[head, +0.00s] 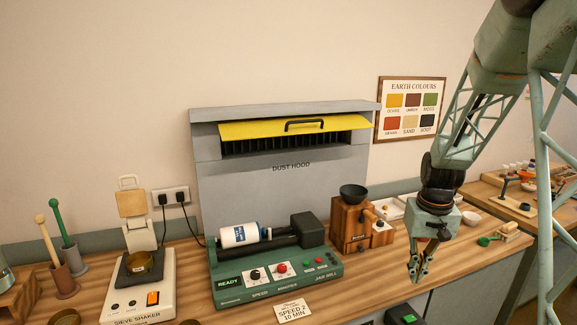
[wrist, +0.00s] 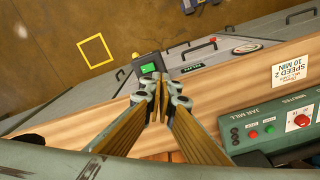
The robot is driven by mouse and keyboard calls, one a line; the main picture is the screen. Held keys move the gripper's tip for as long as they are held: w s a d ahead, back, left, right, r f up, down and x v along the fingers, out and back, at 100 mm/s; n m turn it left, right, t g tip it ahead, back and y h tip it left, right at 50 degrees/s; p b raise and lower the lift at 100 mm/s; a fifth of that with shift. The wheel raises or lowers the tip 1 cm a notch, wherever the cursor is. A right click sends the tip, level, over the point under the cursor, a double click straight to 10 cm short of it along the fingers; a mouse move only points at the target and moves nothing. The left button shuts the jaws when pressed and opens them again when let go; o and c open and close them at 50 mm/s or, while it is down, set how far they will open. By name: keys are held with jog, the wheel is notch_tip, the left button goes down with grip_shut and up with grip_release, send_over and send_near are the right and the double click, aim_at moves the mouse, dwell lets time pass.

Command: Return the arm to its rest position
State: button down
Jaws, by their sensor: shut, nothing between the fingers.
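My gripper (head: 417,279) hangs pointing down at the front edge of the wooden bench, to the right of the jar mill, in the head view. Its fingers are shut and hold nothing. In the wrist view the closed fingertips (wrist: 155,118) meet above the wooden bench top. My green arm comes down from the upper right of the head view.
A jar mill (head: 275,285) with a white jar (head: 240,235) on it stands before the dust hood (head: 280,190). A wooden grinder (head: 352,224) is left of my gripper. A sieve shaker (head: 140,290) is at left. A side bench (head: 515,205) stands at right.

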jog(key=s+a+r+t, duration=0.1)
jog(key=s+a+r, duration=0.4)
jog(key=s+r, duration=0.4)
jog(key=s+a+r, duration=0.5)
jog(key=s+r, duration=0.2)
jog(key=r, duration=0.3)
jog(key=s+a+r+t, duration=0.1)
jog(key=s+a+r, duration=0.2)
jog(key=s, duration=0.9)
jog(key=s+a+r+n+t, duration=0.1)
jog(key=s+a+r, duration=0.2)
jog(key=s, duration=1)
jog(key=shift+a+r+n+b, duration=0.2)
jog(key=shift+n+b, duration=0.1)
jog(key=shift+b, duration=0.15)
dwell(0.6)
